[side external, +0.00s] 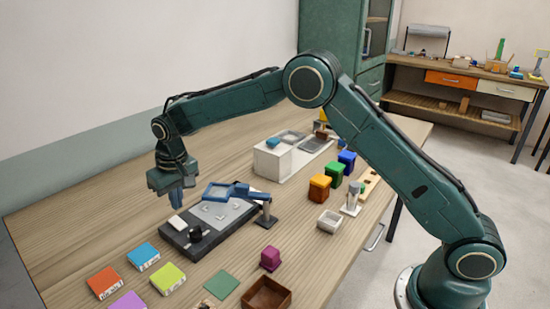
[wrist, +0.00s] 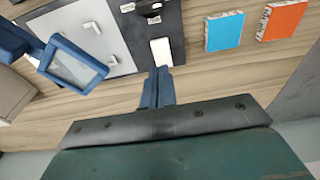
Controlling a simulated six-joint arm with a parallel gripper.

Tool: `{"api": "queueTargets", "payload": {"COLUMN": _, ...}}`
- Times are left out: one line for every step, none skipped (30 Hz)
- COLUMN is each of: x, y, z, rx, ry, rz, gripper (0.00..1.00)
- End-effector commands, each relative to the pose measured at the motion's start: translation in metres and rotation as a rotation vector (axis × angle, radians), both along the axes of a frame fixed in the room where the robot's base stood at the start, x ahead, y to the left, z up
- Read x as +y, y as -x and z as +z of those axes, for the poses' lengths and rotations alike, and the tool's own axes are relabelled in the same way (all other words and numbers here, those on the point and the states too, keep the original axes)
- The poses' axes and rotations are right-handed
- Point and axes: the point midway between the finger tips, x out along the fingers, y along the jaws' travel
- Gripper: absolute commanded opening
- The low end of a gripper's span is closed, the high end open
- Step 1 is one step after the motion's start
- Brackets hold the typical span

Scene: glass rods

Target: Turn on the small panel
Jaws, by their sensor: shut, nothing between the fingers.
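The small panel (side external: 170,233) is a dark base on the wooden table, with a white rocker-like piece (side external: 177,222) near its left end and a black knob (side external: 197,234). A light grey plate with small white handles (side external: 228,218) lies beside its dark part. In the wrist view, the white piece (wrist: 161,51) sits at the near edge of the black panel (wrist: 172,22). My gripper (side external: 176,205) is shut and empty, pointing down just above the white piece. In the wrist view, its blue fingertips (wrist: 161,70) end just short of that piece; whether they touch is unclear.
A blue-framed magnifier (side external: 219,192) on a stand overhangs the panel's far side, close to my gripper. Orange (side external: 104,282), blue (side external: 143,256) and lime (side external: 167,278) blocks lie in front. A white box (side external: 272,162) stands behind. Table left of the panel is clear.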

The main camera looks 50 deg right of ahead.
Motion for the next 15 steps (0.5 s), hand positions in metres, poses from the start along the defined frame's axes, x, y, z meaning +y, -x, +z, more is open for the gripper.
{"api": "queueTargets", "payload": {"x": 0.000, "y": 0.001, "z": 0.010, "rx": -0.005, "ry": -0.001, "rz": 0.000, "gripper": 0.00}}
{"api": "queueTargets", "payload": {"x": 0.000, "y": 0.002, "z": 0.015, "rx": -0.004, "ry": -0.001, "rz": 0.000, "gripper": 0.00}}
{"api": "queueTargets", "payload": {"x": 0.000, "y": 0.003, "z": 0.023, "rx": -0.005, "ry": -0.001, "rz": 0.000, "gripper": 0.00}}
{"api": "queueTargets", "payload": {"x": 0.000, "y": 0.003, "z": 0.028, "rx": -0.005, "ry": -0.001, "rz": 0.000, "gripper": 0.00}}
{"api": "queueTargets", "payload": {"x": 0.000, "y": 0.005, "z": 0.032, "rx": -0.003, "ry": -0.001, "rz": 0.000, "gripper": 0.00}}
{"api": "queueTargets", "payload": {"x": 0.000, "y": 0.006, "z": 0.039, "rx": -0.004, "ry": -0.001, "rz": -0.001, "gripper": 0.00}}
{"api": "queueTargets", "payload": {"x": 0.000, "y": 0.006, "z": 0.045, "rx": -0.004, "ry": -0.001, "rz": -0.001, "gripper": 0.00}}
{"api": "queueTargets", "payload": {"x": 0.000, "y": 0.007, "z": 0.049, "rx": -0.004, "ry": -0.001, "rz": -0.001, "gripper": 0.00}}
{"api": "queueTargets", "payload": {"x": 0.000, "y": 0.008, "z": 0.055, "rx": -0.004, "ry": -0.001, "rz": -0.001, "gripper": 0.00}}
{"api": "queueTargets", "payload": {"x": 0.000, "y": 0.009, "z": 0.060, "rx": -0.004, "ry": -0.001, "rz": -0.001, "gripper": 0.00}}
{"api": "queueTargets", "payload": {"x": 0.000, "y": 0.009, "z": 0.064, "rx": -0.003, "ry": -0.001, "rz": 0.000, "gripper": 0.00}}
{"api": "queueTargets", "payload": {"x": 0.000, "y": 0.010, "z": 0.069, "rx": -0.004, "ry": -0.001, "rz": 0.000, "gripper": 0.00}}
{"api": "queueTargets", "payload": {"x": 0.000, "y": 0.011, "z": 0.072, "rx": -0.003, "ry": -0.001, "rz": 0.000, "gripper": 0.00}}
{"api": "queueTargets", "payload": {"x": 0.000, "y": 0.011, "z": 0.074, "rx": -0.002, "ry": -0.001, "rz": 0.000, "gripper": 0.00}}
{"api": "queueTargets", "payload": {"x": 0.000, "y": 0.012, "z": 0.078, "rx": -0.002, "ry": -0.001, "rz": 0.000, "gripper": 0.00}}
